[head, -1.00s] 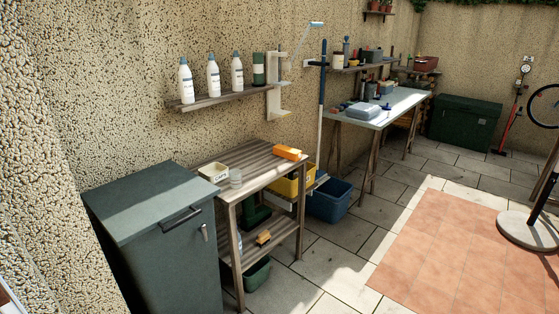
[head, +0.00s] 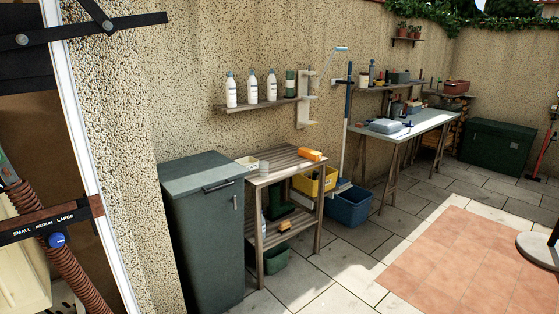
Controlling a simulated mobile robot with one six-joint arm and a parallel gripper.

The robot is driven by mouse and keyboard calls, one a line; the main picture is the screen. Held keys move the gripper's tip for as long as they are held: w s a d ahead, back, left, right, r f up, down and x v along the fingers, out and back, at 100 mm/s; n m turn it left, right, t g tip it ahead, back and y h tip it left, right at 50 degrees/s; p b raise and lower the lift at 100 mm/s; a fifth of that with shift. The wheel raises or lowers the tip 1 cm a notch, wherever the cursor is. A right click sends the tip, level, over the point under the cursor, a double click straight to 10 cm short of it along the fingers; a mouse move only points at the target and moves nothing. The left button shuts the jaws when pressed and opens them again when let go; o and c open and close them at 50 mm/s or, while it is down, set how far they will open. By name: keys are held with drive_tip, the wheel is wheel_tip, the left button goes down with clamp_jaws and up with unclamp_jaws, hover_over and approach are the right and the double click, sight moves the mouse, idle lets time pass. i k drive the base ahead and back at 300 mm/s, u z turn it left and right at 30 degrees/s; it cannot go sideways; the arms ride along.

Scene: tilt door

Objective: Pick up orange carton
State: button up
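A small orange carton (head: 311,155) lies on the slatted top of a wooden shelf table (head: 276,167), near its right end. It looks like a flat box. My gripper does not show in the head view.
A dark green cabinet (head: 207,225) adjoins the table's left side. A wall shelf (head: 259,105) with white bottles hangs above. Paved floor (head: 345,275) in front is free. A white door frame (head: 92,180) stands left.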

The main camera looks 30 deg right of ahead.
sight(312, 155)
drive_tip(key=z, duration=0.05)
drive_tip(key=k, duration=0.15)
drive_tip(key=z, duration=0.45)
drive_tip(key=i, duration=0.4)
drive_tip(key=z, duration=0.55)
drive_tip(key=i, duration=1.1)
drive_tip(key=u, duration=0.6)
drive_tip(key=i, duration=0.65)
drive_tip(key=u, duration=0.35)
